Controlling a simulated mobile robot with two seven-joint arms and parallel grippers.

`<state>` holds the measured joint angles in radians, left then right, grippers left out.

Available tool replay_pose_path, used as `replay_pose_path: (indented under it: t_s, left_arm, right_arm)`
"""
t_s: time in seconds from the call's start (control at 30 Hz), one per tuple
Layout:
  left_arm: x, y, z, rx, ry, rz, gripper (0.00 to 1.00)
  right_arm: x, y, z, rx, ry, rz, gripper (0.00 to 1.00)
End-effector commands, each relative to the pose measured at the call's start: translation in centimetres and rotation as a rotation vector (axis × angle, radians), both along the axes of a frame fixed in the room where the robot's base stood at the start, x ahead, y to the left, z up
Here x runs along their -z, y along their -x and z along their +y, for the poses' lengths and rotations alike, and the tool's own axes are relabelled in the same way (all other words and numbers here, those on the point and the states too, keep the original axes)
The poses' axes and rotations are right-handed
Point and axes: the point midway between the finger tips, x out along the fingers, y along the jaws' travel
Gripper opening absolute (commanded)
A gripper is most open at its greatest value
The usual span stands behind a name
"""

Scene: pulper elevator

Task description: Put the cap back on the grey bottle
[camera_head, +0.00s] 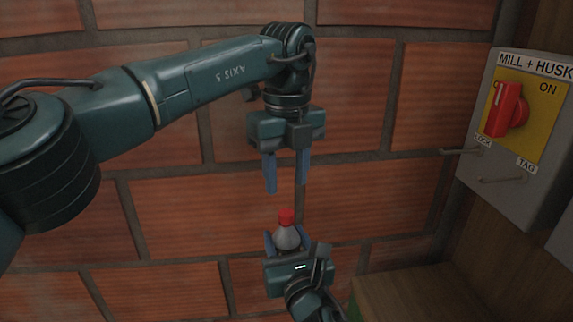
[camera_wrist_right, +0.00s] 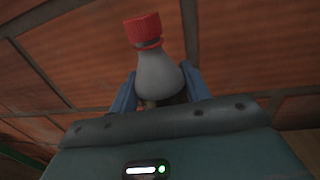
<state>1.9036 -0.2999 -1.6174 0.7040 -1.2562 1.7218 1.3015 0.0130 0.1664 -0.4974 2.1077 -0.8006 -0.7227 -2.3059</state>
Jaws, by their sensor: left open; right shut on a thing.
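The grey bottle (camera_head: 287,238) stands upright in my right gripper (camera_head: 285,243), whose blue fingers are shut on its body from below. A red cap (camera_head: 286,215) sits on the top of the bottle. The right wrist view shows the bottle (camera_wrist_right: 158,75) between the gripper's fingers (camera_wrist_right: 160,92) and the red cap (camera_wrist_right: 143,29) on its neck, with a dark band below the cap. My left gripper (camera_head: 286,188) is open and empty, pointing down just above the cap, with a gap between its fingertips and the cap.
A brick wall (camera_head: 150,210) fills the background. A grey switch box (camera_head: 476,150) with a red rotary handle (camera_head: 507,109) on a yellow plate is at the right. A wooden surface (camera_head: 420,295) lies at the lower right. The space around the bottle is clear.

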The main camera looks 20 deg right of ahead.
Motion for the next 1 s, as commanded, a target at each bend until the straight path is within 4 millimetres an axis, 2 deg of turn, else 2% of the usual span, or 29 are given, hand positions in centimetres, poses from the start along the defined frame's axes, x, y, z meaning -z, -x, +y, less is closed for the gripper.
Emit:
replay_pose_path:
  t_s: [0.2, 0.4, 0.8, 1.0]
  left_arm:
    - [3.6, 0.1, 0.1, 0.001, -0.001, 0.003, 0.41]
    - [5.8, 0.0, 0.1, -0.001, 0.000, 0.002, 0.41]
    - [6.5, 0.0, 0.1, 0.000, 0.000, 0.001, 0.41]
    - [6.5, 0.0, 0.1, 0.000, 0.000, 0.001, 0.25]
  right_arm:
    - [-0.1, 0.0, 0.0, 0.000, 0.000, -0.002, 0.00]
    - [-0.1, 0.0, 0.0, 0.000, 0.000, -0.002, 0.00]
    - [-0.1, 0.0, 0.0, 0.000, 0.000, -0.002, 0.00]
    - [-0.1, 0.0, 0.0, 0.000, 0.000, -0.002, 0.00]
